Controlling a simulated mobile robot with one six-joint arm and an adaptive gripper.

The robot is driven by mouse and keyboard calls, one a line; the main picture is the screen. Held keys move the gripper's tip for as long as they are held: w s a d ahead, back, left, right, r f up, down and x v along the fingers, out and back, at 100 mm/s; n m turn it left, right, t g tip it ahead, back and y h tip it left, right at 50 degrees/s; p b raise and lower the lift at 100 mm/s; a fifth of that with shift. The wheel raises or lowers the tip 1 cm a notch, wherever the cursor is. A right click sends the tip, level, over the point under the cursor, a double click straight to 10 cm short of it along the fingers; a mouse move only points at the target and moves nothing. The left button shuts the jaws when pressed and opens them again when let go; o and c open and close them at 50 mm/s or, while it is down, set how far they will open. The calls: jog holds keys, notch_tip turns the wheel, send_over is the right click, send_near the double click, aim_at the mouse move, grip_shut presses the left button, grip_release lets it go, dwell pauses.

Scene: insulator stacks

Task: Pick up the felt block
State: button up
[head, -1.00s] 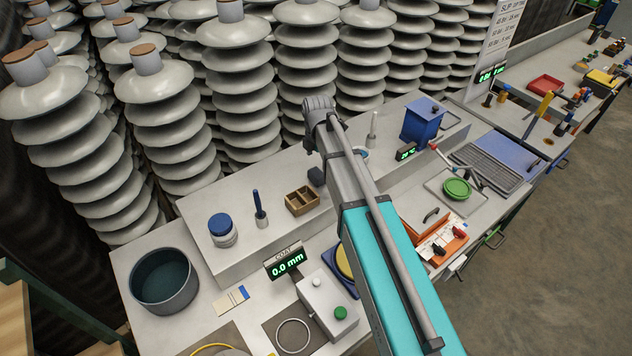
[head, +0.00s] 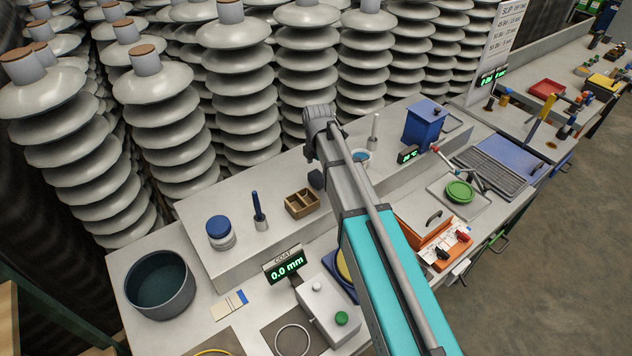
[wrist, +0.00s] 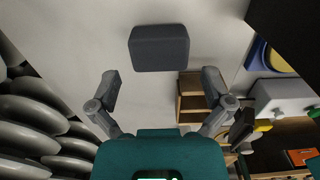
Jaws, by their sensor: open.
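The felt block appears to be the dark grey block (wrist: 158,48) in the upper middle of the wrist view, on the pale bench surface. In the head view a dark block (head: 316,179) shows on the raised shelf, partly covered by my arm. My gripper (wrist: 160,82) is open and empty in the wrist view, its fingers spread to either side below the block in the picture. The fingers do not touch the block.
A wooden divided box (head: 301,203) stands close to the block and also shows between my fingers in the wrist view (wrist: 190,98). A blue-lidded jar (head: 220,233) and a beaker (head: 361,158) share the shelf. Tall insulator stacks (head: 240,80) rise behind it.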

aim_at(317, 175)
jog(key=shift+s+f+b, duration=0.1)
jog(key=shift+f+b, duration=1.75)
jog(key=shift+f, duration=0.25)
jog(key=shift+c, duration=0.3)
jog(key=c, duration=0.7)
jog(key=shift+r, duration=0.1)
notch_tip(317, 175, up, 3)
jog(key=p, duration=0.3)
jog(key=shift+f, duration=0.2)
jog(key=shift+s+d+r+p, duration=0.4)
jog(key=shift+s+r+p, duration=1.3)
jog(key=shift+s, duration=0.6)
jog(key=shift+s+d+r+p, duration=0.45)
jog(key=shift+s+r+p, duration=1.25)
jog(key=shift+s, duration=0.6)
jog(key=shift+s+d+r+p, duration=0.4)
jog(key=shift+s+r+p, duration=1.3)
jog(key=shift+s, duration=0.6)
